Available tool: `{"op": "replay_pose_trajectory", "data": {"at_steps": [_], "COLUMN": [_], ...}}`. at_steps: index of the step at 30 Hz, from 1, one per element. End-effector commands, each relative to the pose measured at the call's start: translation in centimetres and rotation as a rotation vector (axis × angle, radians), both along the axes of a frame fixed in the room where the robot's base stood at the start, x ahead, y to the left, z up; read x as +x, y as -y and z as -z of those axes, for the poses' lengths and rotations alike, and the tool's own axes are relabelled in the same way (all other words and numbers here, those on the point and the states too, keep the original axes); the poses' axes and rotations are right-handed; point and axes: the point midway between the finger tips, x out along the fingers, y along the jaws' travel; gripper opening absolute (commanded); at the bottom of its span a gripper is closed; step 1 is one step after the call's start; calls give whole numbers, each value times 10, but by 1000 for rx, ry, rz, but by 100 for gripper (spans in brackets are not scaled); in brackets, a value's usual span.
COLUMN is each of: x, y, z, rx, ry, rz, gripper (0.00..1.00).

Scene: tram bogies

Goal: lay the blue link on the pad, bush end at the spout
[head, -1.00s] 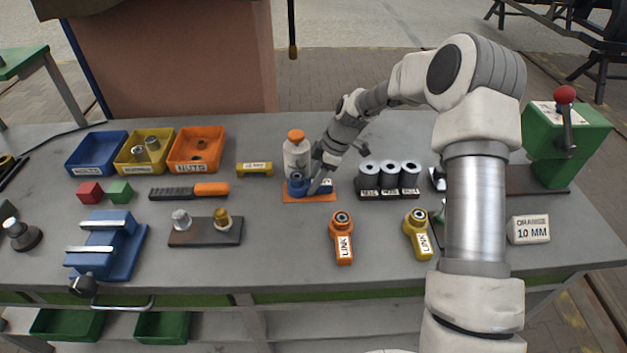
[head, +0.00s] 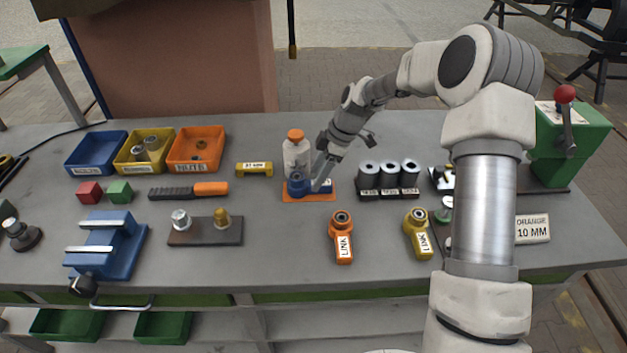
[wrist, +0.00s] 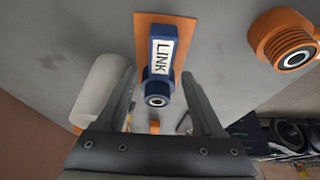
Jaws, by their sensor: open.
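The blue link (head: 312,187) lies flat on the orange pad (head: 292,199). In the head view its round bush end is at the left, close in front of the white bottle (head: 296,160) with an orange top; its other end points right. In the wrist view the link (wrist: 160,60) shows its LINK label, with the bush end nearest me and the pad (wrist: 146,22) under it. My gripper (head: 318,180) is open above the link. In the wrist view the fingers (wrist: 162,100) stand apart on both sides of the bush end, with gaps. The bottle's spout is not clear.
Three grey rollers on a dark rack (head: 389,192) stand just right of the pad. An orange link (head: 342,240) and a yellow link (head: 417,236) lie in front. A yellow block (head: 254,169) lies left of the bottle. Bench between pad and front edge is mostly clear.

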Motion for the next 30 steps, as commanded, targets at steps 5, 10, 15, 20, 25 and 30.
{"op": "replay_pose_trajectory", "data": {"at_steps": [5, 10, 15, 20, 25, 30], "x": [1, 1, 0, -1, -14, -43], "y": [16, 28, 34, 35, 36, 40], "z": [-39, -67, -82, -87, -105, -136], "rx": [0, 0, 1, -3, -51, -134], "ry": [4, 3, 0, 0, -5, -7], "rz": [2, 0, 0, 3, 63, 204], "gripper": [70, 70, 70, 70, 70, 70]}}
